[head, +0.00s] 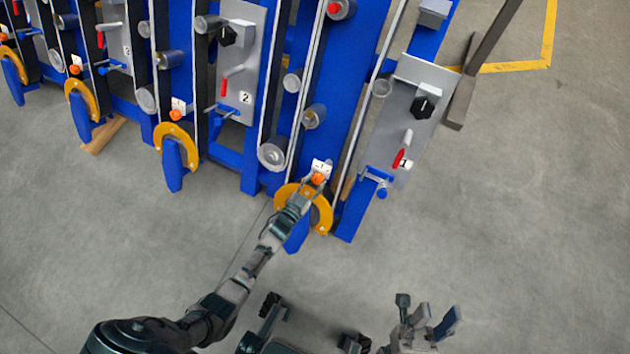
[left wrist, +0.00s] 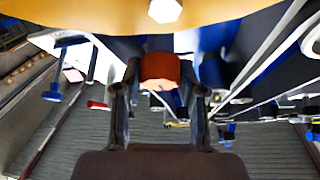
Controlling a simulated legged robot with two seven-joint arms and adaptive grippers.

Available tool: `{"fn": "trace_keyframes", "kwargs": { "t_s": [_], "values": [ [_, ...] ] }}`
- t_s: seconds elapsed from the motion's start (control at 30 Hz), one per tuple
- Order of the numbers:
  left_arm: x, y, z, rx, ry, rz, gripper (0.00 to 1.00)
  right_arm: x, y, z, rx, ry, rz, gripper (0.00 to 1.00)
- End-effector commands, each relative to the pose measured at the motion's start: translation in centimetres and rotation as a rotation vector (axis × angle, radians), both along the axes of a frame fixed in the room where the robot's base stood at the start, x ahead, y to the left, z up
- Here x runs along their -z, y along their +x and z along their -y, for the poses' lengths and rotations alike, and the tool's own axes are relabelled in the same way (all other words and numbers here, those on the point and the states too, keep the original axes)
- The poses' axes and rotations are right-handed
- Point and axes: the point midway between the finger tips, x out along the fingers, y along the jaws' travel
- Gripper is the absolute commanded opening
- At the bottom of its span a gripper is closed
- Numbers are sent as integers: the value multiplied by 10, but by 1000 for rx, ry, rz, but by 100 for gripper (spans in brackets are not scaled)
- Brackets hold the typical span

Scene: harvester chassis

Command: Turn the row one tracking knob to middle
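The row one tracking knob (head: 318,179) is a small orange knob below a white label marked 1, beside a yellow ring at the row's lower end. In the left wrist view it shows as a red-orange knob (left wrist: 160,70) between the two fingers. My left gripper (head: 307,190) reaches it from below left, with a finger along each side of the knob. The fingers look closed against it. The knob's pointer or setting cannot be read. My right gripper (head: 427,314) is open and empty, low in the head view, away from the chassis.
Blue row units with yellow rings (head: 177,146) and orange knobs repeat to the left. A grey panel (head: 410,105) with a black dial and red-tipped lever stands right of row one. A dark beam (head: 470,75) lies behind it. The grey floor at right is clear.

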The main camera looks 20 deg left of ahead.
Motion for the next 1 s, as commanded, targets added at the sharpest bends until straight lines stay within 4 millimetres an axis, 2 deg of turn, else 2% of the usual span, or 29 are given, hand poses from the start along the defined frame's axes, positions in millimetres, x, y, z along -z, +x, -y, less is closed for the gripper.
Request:
{"fn": "trace_keyframes", "kwargs": {
  "t_s": [0.03,0.1,0.47,0.57,0.8,1.0],
  "values": [
    [0,0,0,0,0,0,52,0,0,0,-1,-1,-1,40],
    [0,0,0,0,0,-1,65,0,0,0,0,-1,0,40],
    [1,-5,-1,-1,-1,-1,65,-4,-2,0,-1,-4,15,40],
    [2,-19,-3,-1,0,-3,65,-4,-2,0,0,-3,14,40],
    [2,-72,-12,-1,0,-4,65,-3,-2,0,-1,-2,11,40],
    [1,-106,-18,0,-1,-2,65,-3,-2,0,0,-1,10,40]
  ]
}}
